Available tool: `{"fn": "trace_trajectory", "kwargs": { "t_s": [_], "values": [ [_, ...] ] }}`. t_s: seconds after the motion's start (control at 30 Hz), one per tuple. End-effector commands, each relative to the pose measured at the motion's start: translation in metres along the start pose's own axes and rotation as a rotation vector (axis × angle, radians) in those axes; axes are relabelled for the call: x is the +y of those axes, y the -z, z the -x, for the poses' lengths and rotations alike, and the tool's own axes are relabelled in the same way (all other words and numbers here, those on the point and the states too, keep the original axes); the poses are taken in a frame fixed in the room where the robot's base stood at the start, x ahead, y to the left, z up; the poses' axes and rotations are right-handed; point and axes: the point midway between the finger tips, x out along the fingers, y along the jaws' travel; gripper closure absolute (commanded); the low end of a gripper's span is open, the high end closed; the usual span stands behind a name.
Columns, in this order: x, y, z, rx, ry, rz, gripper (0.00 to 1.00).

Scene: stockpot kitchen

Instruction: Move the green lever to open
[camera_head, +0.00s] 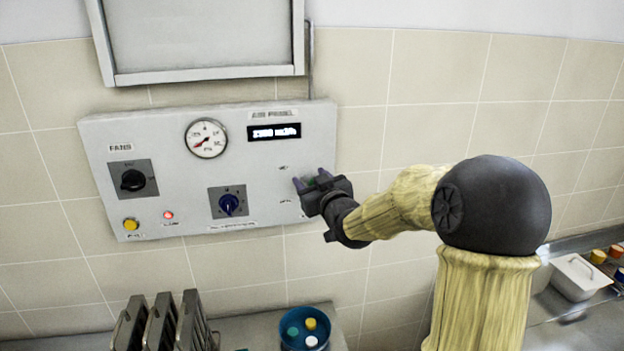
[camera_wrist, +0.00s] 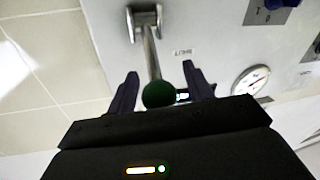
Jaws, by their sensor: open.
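The green lever shows in the wrist view as a dark green ball knob (camera_wrist: 158,95) on a metal rod, which runs to a bracket (camera_wrist: 145,20) on the panel. My gripper (camera_wrist: 160,70) is open, with one finger on each side of the knob and visible space beside it. I cannot tell whether either finger touches it. In the head view my gripper (camera_head: 310,178) is at the right part of the grey air panel (camera_head: 265,190) and hides most of the lever. The small labels beside the lever are too blurred to read.
Below are a dark rack (camera_head: 162,322) and a blue container (camera_head: 306,328) on the counter.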

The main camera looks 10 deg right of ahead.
Motion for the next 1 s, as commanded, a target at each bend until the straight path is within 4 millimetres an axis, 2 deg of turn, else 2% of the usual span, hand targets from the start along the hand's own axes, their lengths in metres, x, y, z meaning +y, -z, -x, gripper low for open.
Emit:
{"fn": "trace_trajectory", "kwargs": {
  "t_s": [0.07,0.3,1.0],
  "values": [
    [0.0,0.0,0.0,0.0,0.0,0.0,0.53],
    [0.0,0.0,0.0,0.0,0.0,0.0,1.0],
    [-0.003,-0.011,0.004,0.072,-0.014,0.016,1.0]
  ]
}}
